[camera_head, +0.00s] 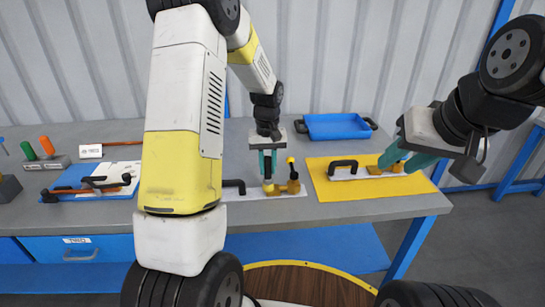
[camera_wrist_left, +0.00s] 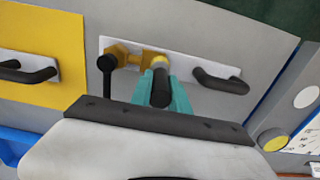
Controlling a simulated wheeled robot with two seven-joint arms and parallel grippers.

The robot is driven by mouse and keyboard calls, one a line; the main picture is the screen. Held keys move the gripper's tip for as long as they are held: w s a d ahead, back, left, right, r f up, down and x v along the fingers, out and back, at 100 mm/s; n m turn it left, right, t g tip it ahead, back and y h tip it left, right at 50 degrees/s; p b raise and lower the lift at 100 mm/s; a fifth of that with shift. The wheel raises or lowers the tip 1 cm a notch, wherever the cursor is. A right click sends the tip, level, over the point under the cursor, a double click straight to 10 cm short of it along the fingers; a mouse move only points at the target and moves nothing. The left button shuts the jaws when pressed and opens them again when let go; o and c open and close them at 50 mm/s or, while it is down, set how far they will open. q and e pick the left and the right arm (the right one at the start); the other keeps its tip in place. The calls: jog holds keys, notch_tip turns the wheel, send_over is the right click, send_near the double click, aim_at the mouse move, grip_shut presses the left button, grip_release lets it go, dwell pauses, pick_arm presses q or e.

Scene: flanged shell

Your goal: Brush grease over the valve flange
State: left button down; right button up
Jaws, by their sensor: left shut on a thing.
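My left gripper (camera_head: 267,165) points down over the middle of the bench. In the left wrist view its teal fingers (camera_wrist_left: 165,95) are shut on a dark, rod-like tool (camera_wrist_left: 160,88) with a yellow end, which looks like the brush. The tool's end is close beside a brass valve piece (camera_head: 293,187) on a white plate (camera_head: 255,193); I cannot tell whether they touch. The brass piece also shows in the left wrist view (camera_wrist_left: 122,54). My right gripper (camera_head: 404,159) has its fingers spread, close to another brass piece (camera_head: 398,168) above the yellow mat (camera_head: 350,191).
Black handles stand on the plates. A blue tray (camera_head: 338,126) is at the back. A blue mat (camera_head: 70,180) with tools and a block with green and orange pieces (camera_head: 46,162) lie left. The bench's front edge is near, and my left arm hides part of the bench.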

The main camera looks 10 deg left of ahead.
pick_arm(q)
jog(key=shift+w+d, duration=0.65)
jog(key=shift+d, duration=1.65)
jog(key=shift+s+a, duration=0.3)
jog(key=shift+a, duration=0.7)
jog(key=shift+s+a, duration=0.3)
jog(key=shift+a, duration=0.75)
jog(key=shift+s+a, duration=0.3)
jog(key=shift+a, duration=0.7)
notch_tip(320, 180, up, 6)
notch_tip(320, 180, up, 3)
jog(key=shift+f, duration=0.1)
